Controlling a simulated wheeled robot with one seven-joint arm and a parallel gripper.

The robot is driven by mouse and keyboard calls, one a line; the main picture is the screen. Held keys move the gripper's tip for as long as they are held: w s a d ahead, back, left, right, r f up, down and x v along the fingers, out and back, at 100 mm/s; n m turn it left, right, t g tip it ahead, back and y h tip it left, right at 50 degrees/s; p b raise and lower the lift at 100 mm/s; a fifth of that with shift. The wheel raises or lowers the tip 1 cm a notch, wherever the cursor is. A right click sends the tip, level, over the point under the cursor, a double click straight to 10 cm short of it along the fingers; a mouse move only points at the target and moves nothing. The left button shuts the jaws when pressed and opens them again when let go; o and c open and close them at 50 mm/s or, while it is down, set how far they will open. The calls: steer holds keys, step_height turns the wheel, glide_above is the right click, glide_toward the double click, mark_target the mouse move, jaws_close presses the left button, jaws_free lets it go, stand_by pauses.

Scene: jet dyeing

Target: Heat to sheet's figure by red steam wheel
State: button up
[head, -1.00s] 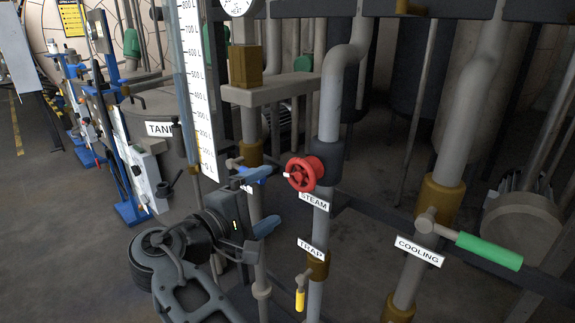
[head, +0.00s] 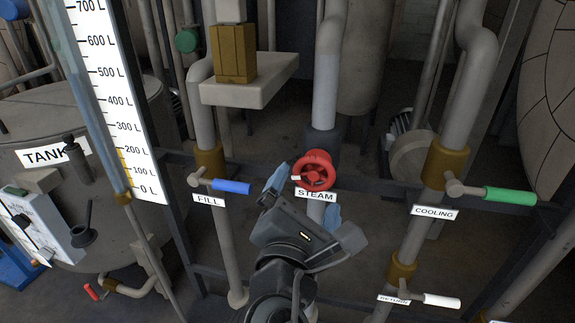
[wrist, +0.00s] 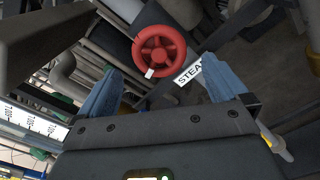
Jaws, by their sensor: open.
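The red steam wheel (head: 314,172) sits on the grey vertical pipe above a white STEAM label (head: 315,195) in the head view. In the wrist view the wheel (wrist: 159,52) is beyond the fingertips, between them and a little above. My gripper (head: 303,195) is open, its two blue fingers apart, just below and in front of the wheel. Nothing is between the fingers (wrist: 155,85), and they appear apart from the wheel. The sheet with the figure cannot be made out, and no temperature dial shows now.
A blue FILL lever (head: 231,187) is left of the wheel and a green COOLING lever (head: 510,196) is right. A white-handled valve (head: 441,300) is low right. The level scale (head: 110,95) and tank (head: 90,200) stand left. A dark horizontal rail (head: 370,188) runs behind the wheel.

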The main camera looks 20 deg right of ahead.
mark_target(311, 180)
steer(key=shift+p+x, duration=0.3)
steer(key=shift+x, duration=3.55)
steer(key=c, duration=0.9)
